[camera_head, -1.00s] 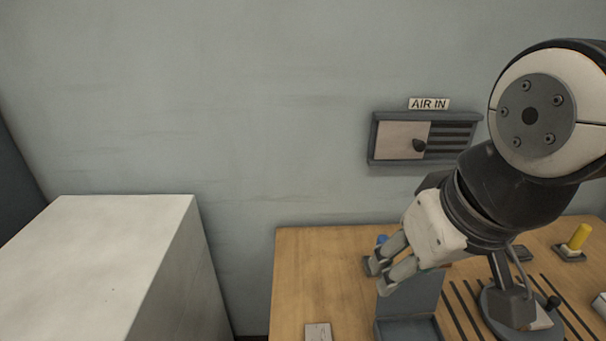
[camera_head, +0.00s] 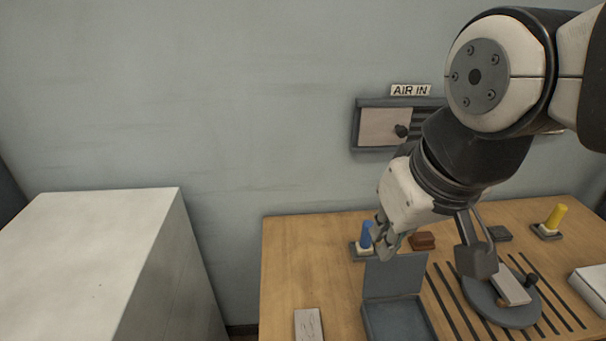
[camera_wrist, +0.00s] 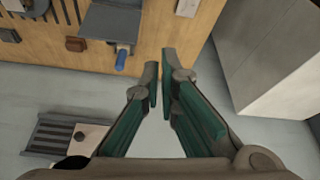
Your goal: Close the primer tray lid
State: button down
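The primer tray (camera_head: 372,327) is a shallow grey box near the front of the wooden bench. Its flat grey lid (camera_head: 395,278) stands upright at the tray's back edge, so the tray is open. The lid's grey panel also shows at the top of the wrist view (camera_wrist: 110,20). My gripper (camera_head: 384,252) points downward just above or behind the lid's top edge; whether it touches the lid I cannot tell. In the wrist view its green-padded fingers (camera_wrist: 159,82) come close together at the tips, with only a narrow gap and nothing between them.
A blue peg (camera_head: 366,236) in a holder stands behind the lid, close to my fingers. A brown block (camera_head: 423,241) and a round grey fixture (camera_head: 512,314) lie to the right. A pale plate (camera_head: 308,325) lies left of the tray. A white cabinet (camera_head: 90,250) stands farther left.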

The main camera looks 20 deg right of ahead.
aim_at(391, 270)
jog(key=w+d+f+m+g+p, duration=0.1)
jog(key=w+d+p, duration=0.15)
jog(key=w, duration=0.35)
jog(key=w+d+f+g+p, duration=0.1)
jog(key=w+d, duration=0.3)
jog(key=w, duration=0.2)
jog(key=w+d+f+m+p, duration=0.1)
jog(key=w+d+f+p, duration=0.2)
jog(key=w+d+f, duration=0.65)
jog(key=s+a+f+p, duration=0.1)
jog(key=s+f, duration=0.3)
jog(key=f, duration=0.6)
jog(key=shift+s+a+f+g+p, duration=0.25)
jog(key=shift+s+f+g+p, duration=0.1)
jog(key=shift+p, duration=0.25)
